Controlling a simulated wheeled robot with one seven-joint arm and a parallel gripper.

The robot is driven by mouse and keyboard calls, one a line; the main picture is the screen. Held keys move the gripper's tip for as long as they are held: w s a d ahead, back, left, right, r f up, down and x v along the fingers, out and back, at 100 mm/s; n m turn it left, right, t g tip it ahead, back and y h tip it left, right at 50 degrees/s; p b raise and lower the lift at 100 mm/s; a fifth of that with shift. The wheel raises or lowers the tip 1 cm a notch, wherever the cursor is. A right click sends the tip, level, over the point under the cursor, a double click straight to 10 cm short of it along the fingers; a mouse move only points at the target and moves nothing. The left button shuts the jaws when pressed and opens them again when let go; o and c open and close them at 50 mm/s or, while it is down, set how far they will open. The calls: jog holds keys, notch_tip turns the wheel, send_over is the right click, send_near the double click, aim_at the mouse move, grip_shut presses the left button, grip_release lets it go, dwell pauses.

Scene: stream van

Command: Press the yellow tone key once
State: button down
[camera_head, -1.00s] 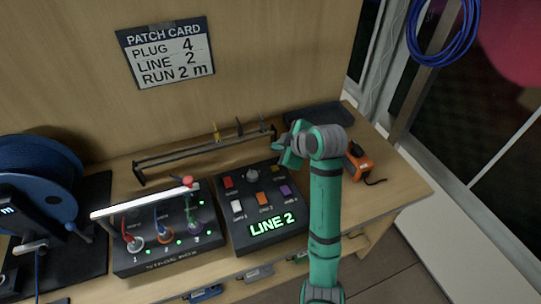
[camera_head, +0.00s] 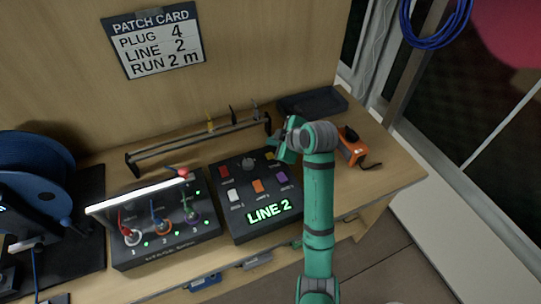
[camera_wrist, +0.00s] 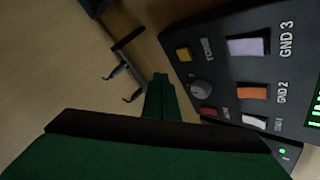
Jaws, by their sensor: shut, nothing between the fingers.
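The yellow tone key (camera_wrist: 184,54) is a small square key on the dark control panel (camera_wrist: 185,20), with the word TONE beside it in the wrist view. In the head view the key (camera_head: 270,156) shows just left of my gripper, partly covered. My gripper (camera_head: 284,152) is shut and empty near the panel's back right corner. In the wrist view its green fingertips (camera_wrist: 160,80) are just off the panel's edge, beside the key and apart from it in the picture. I cannot tell their exact height above the panel.
The panel also has a knob (camera_wrist: 201,88), a red key (camera_wrist: 208,112), a white key (camera_wrist: 254,122), an orange key (camera_wrist: 252,92) and a purple key (camera_wrist: 248,47). A low rack (camera_head: 195,145) stands behind. The stage box (camera_head: 165,260) is left, an orange device (camera_head: 352,150) right.

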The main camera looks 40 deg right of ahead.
aim_at(271, 158)
jog(key=f, duration=0.3)
jog(key=shift+w+f, duration=0.2)
jog(key=shift+w+a+f, duration=0.1)
jog(key=shift+a+f, duration=0.15)
jog(key=shift+a, duration=0.1)
jog(key=shift+s+d, duration=0.35)
jog(key=shift+d, duration=0.15)
jog(key=shift+w+a, duration=0.3)
jog(key=shift+a, duration=0.05)
jog(key=shift+s+d, duration=0.25)
jog(key=shift+d, duration=0.05)
jog(key=shift+a, duration=0.2)
